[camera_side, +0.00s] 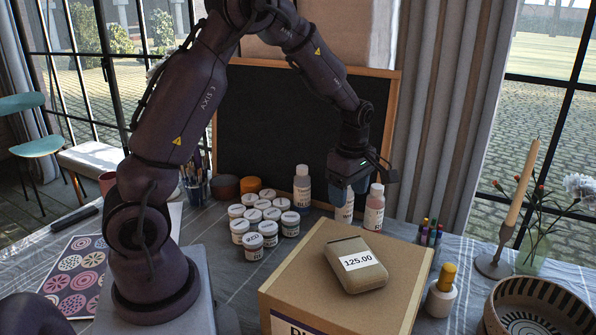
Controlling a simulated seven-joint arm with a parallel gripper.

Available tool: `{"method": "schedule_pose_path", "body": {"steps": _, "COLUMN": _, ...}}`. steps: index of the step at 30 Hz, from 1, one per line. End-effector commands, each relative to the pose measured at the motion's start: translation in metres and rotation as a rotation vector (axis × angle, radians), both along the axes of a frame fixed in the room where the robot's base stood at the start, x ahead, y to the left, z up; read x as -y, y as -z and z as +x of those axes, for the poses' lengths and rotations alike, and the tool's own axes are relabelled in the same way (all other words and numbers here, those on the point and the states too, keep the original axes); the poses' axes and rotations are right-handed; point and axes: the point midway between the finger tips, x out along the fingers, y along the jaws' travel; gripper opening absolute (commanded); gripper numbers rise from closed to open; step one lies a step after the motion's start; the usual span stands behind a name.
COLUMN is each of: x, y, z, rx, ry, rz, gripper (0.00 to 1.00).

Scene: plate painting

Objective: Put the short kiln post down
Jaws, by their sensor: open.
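My gripper (350,186) hangs in the centre of the side view, in front of the chalkboard, with its fingers pointing down and apart. Its fingertips are at the top of a white labelled bottle (345,210) in the picture. I cannot tell whether they touch it or are only in line with it. I cannot pick out a short kiln post for certain, and nothing clearly shows held in the fingers. A beige block (357,266) with a label reading 125.00 lies on a cardboard box (300,262), in front of and below my gripper.
Several white lidded jars (263,214) cluster left of the box. Bottles (374,207) stand behind it, against the framed chalkboard (270,120). A yellow-capped bottle (440,291), a candle holder (494,265) and a patterned bowl (540,290) stand to the right.

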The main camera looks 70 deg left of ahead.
Motion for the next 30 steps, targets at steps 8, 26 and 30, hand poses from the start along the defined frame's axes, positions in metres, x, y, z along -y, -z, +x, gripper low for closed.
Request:
{"method": "schedule_pose_path", "body": {"steps": 8, "x": 0.072, "y": -0.109, "z": -0.053, "rx": 0.166, "ry": 0.779, "rz": 0.043, "gripper": 0.64}}
{"method": "schedule_pose_path", "body": {"steps": 26, "x": 0.14, "y": -0.164, "z": -0.181, "rx": 0.246, "ry": 1.968, "rz": 0.461, "gripper": 0.64}}
{"method": "schedule_pose_path", "body": {"steps": 30, "x": 0.141, "y": -0.164, "z": -0.182, "rx": 0.242, "ry": 1.986, "rz": 0.469, "gripper": 0.64}}
